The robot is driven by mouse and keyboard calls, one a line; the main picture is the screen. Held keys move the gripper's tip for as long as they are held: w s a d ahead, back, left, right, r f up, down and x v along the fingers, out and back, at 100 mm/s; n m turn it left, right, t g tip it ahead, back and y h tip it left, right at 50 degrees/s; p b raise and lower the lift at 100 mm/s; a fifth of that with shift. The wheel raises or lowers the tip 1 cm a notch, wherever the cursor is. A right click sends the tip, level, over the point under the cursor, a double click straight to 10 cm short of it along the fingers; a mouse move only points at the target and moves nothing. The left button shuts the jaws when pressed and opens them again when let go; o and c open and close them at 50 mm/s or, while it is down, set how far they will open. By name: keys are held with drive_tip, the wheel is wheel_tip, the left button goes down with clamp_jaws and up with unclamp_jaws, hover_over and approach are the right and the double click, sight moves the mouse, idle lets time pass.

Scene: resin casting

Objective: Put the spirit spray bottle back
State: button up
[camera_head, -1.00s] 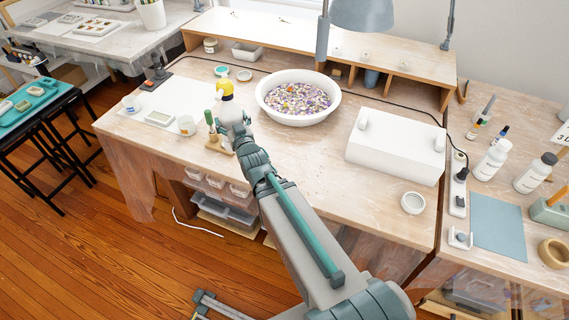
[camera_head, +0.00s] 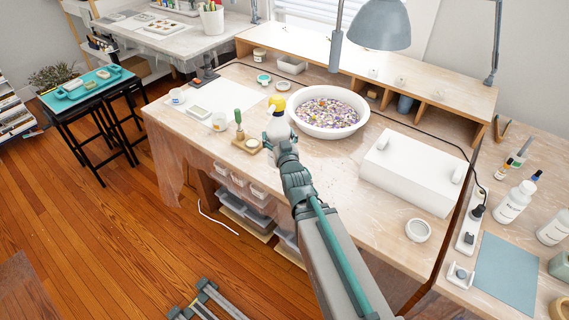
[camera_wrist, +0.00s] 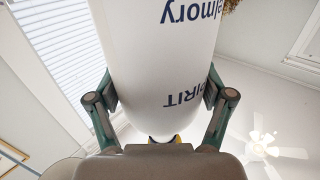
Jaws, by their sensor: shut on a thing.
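The spirit spray bottle is white with blue lettering and fills the upper middle of the wrist view (camera_wrist: 160,50). The word "SPIRIT" shows upside down on it. In the head view its yellow spray head (camera_head: 277,102) shows just left of the white bowl. My gripper (camera_wrist: 160,95) is shut on the bottle, one finger on each side of its body. In the head view my gripper (camera_head: 280,132) is over the workbench (camera_head: 320,185). The bottle's base and its height above the bench cannot be told.
A white bowl of colourful bits (camera_head: 329,130) stands close right of the bottle. A white box (camera_head: 412,172) is at right. Bare bench lies in front of the bowl.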

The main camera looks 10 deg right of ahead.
sight(268, 135)
drive_tip(key=a, duration=0.1)
drive_tip(key=a+r, duration=0.1)
drive_tip(key=a, duration=0.1)
drive_tip(key=shift+a+r, duration=0.4)
drive_tip(key=w+d+f+m+h+b, duration=0.2)
drive_tip(key=w+d+f+h+b, duration=0.2)
drive_tip(key=w+d+f+b, duration=0.3)
drive_tip(key=shift+w+f+m+b, duration=0.3)
drive_tip(key=shift+w+f+b, duration=0.4)
drive_tip(key=shift+w+f, duration=1.55)
drive_tip(key=shift+s+f, duration=0.35)
drive_tip(key=shift+f, duration=0.05)
drive_tip(key=shift+f, duration=0.15)
drive_tip(key=o, duration=1.5)
